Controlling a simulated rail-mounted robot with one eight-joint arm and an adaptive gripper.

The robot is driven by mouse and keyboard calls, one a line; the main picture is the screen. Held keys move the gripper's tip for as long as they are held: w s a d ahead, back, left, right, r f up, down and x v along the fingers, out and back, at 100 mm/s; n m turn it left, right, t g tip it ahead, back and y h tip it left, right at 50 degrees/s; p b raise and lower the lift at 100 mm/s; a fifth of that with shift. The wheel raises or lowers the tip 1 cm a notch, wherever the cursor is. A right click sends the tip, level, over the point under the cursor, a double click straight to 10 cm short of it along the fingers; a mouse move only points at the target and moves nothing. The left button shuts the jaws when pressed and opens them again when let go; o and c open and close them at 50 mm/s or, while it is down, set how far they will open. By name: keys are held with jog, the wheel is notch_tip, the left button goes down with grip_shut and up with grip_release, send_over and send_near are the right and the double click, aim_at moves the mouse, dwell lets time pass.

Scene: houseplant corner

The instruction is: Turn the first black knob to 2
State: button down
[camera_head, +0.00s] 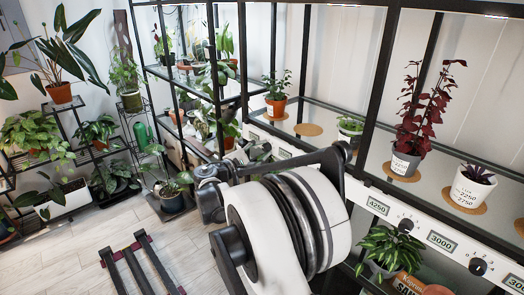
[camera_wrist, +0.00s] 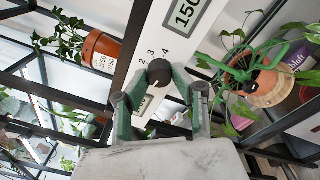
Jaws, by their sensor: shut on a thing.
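In the wrist view a round black knob (camera_wrist: 159,71) sits on a white slanted panel strip (camera_wrist: 170,38). The printed numbers 2, 3 and 4 show beside it. The green fingers of my gripper (camera_wrist: 160,84) are closed around the knob, one on each side. I cannot see a pointer mark on the knob, so its setting is unclear. In the head view my arm hides my gripper and this knob. Two other black knobs show there on the shelf's front strip, a nearer one (camera_head: 478,267) and a farther one (camera_head: 405,225).
Display labels 4250 (camera_head: 377,206) and 3000 (camera_head: 441,242) sit beside the knobs in the head view. A red-leaved plant (camera_head: 413,125) stands on the shelf above. In the wrist view an orange pot (camera_wrist: 101,49) and a terracotta pot (camera_wrist: 265,86) flank the panel.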

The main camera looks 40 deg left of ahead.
jog(key=shift+m, duration=0.3)
jog(key=m+b, duration=0.1)
jog(key=m, duration=0.2)
jog(key=shift+m, duration=0.3)
jog(key=m, duration=0.3)
jog(key=shift+m+b, duration=0.3)
jog(key=shift+m, duration=0.1)
jog(key=m, duration=0.4)
jog(key=shift+m+t+h, duration=0.3)
jog(key=shift+m+h+b, duration=0.35)
jog(key=shift+m+h, duration=0.05)
jog(key=shift+m, duration=1.7)
jog(key=c, duration=1.4)
grip_release()
jog(key=shift+c, duration=0.2)
